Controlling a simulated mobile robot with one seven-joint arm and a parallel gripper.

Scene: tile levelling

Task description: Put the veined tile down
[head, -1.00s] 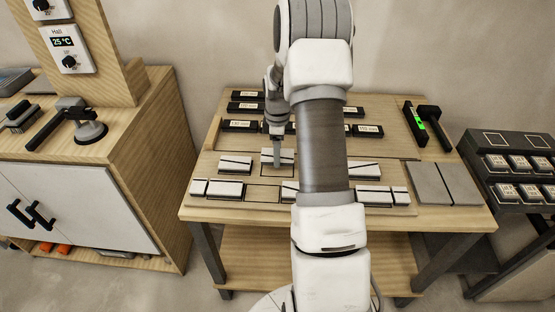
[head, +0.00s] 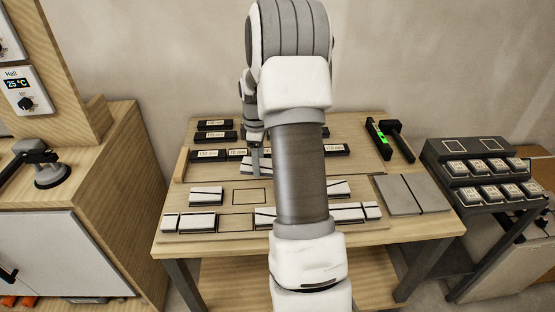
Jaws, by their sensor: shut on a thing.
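My gripper (head: 255,167) is shut on a white tile (head: 246,166), held above the work table behind an empty outlined place (head: 249,196) on the tile board (head: 285,234). Veining on the held tile is too small to make out. Other white tiles, some with a dark line across, lie on the board, such as a back-left tile (head: 206,195) and a front-left tile (head: 197,222). A second outlined place (head: 236,222) in the front row is also bare. My arm hides the middle of the board.
Labelled black blocks (head: 208,155) stand at the back of the table. Grey slabs (head: 398,194) lie at its right, with a green-lit level (head: 378,137) and a black mallet (head: 399,143) behind. A dark rack (head: 490,178) stands further right, a wooden cabinet (head: 115,170) left.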

